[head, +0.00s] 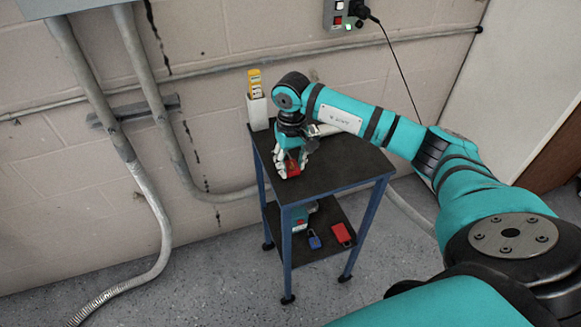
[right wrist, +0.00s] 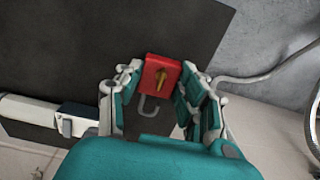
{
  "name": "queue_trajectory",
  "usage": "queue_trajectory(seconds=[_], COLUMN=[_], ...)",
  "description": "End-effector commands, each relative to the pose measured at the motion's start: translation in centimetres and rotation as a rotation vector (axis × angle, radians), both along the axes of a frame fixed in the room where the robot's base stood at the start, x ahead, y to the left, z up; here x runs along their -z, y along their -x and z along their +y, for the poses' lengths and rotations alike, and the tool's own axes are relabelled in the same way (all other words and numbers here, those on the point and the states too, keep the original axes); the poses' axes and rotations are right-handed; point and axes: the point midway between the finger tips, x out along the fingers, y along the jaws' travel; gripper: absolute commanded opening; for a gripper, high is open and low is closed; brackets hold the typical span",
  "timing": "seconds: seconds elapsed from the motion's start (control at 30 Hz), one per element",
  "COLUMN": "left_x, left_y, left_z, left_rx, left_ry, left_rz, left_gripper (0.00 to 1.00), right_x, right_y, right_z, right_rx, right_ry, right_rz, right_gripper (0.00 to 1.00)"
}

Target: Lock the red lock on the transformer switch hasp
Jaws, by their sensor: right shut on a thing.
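The red lock (head: 292,168) is between the fingers of my right gripper (head: 291,160), at the top of the small dark table. In the right wrist view the red lock (right wrist: 161,70) has a brass key-like piece on its face. Its grey shackle (right wrist: 149,108) points toward my palm and looks open at one end. My right gripper's fingers (right wrist: 160,92) are shut on the lock's sides. Whether the lock touches the tabletop is unclear. The transformer switch hasp cannot be made out. My left gripper is not in view.
The table (head: 345,180) has blue legs. A white holder (head: 257,110) with yellow items stands at its back left corner. A blue lock (head: 314,240) and a red object (head: 342,234) lie on the lower shelf. Conduits (head: 95,120) and a grey outlet box (head: 340,15) are on the wall.

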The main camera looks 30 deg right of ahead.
Motion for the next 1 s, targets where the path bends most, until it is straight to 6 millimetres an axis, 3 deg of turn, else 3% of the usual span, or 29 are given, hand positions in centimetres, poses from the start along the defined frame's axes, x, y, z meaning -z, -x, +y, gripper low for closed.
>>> queue_trajectory(seconds=[0.53,1.0], left_x=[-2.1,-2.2], left_y=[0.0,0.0], left_z=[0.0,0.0], left_rx=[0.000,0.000], left_ry=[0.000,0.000], left_rz=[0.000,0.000], left_gripper=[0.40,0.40], right_x=[-4.7,-4.9], right_y=[0.0,0.0], right_z=[0.0,0.0], right_rx=[-0.001,0.000], right_ry=[0.001,0.001], right_rz=[-0.002,0.000], right_gripper=[0.00,0.00])
